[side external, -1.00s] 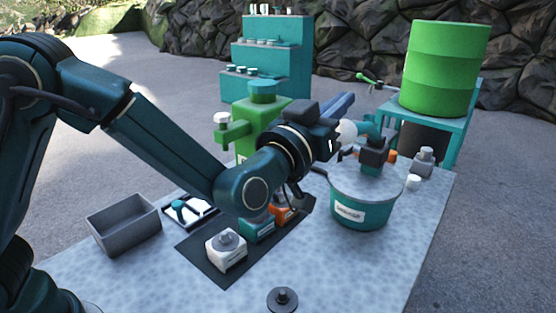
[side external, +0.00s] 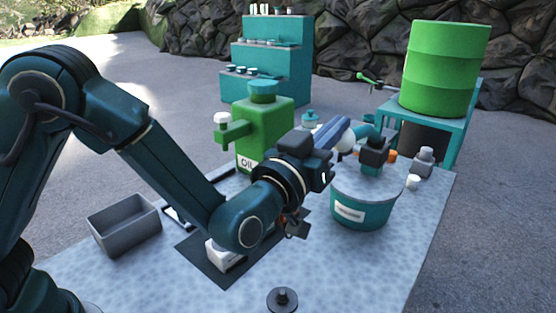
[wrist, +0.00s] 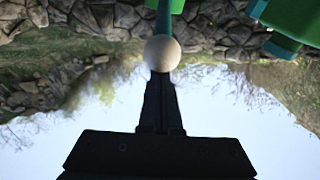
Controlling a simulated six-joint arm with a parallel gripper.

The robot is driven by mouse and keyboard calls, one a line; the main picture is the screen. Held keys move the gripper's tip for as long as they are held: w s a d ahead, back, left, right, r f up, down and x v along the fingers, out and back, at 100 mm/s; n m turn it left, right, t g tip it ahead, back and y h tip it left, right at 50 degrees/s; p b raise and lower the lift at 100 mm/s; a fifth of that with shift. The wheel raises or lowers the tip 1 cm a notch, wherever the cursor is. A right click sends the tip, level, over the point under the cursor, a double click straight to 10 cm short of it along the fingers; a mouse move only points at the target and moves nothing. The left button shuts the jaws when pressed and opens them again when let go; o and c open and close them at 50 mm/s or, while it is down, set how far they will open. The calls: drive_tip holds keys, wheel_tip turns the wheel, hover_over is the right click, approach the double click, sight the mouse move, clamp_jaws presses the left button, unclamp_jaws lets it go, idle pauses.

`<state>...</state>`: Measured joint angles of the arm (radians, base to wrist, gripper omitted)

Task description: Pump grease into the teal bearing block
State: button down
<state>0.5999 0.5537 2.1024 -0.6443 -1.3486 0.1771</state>
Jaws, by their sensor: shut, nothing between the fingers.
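A teal tub (side external: 362,212) with a pale label stands on the table, with a dark pump head (side external: 373,153) on its lid. Its lever ends in a pale round knob (side external: 345,141), also in the wrist view (wrist: 162,53). My gripper (side external: 337,131) is shut and empty, its blue fingers right by the knob, above it in the side view. In the wrist view my fingers (wrist: 161,85) end at the knob; I cannot tell if they touch it. The teal bearing block is hidden behind my arm. Part of the white block (side external: 224,255) shows on the dark mat (side external: 212,270).
A green oil can (side external: 262,130) stands behind my arm. A grey bin (side external: 125,225) is at the left. A dark round knobbed piece (side external: 282,299) lies at the front edge. A grey fitting (side external: 424,160) is right of the tub. A green drum (side external: 445,70) stands behind on a teal stand.

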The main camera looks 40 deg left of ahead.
wheel_tip(320, 180, down, 12)
drive_tip(key=s, duration=0.2)
idle(0.4)
idle(0.4)
drive_tip(key=shift+s+d+f, duration=0.1)
drive_tip(key=shift+s+f, duration=0.05)
drive_tip(key=shift+s, duration=1.1)
drive_tip(key=shift+s+f, duration=0.15)
drive_tip(key=shift+s, duration=1.1)
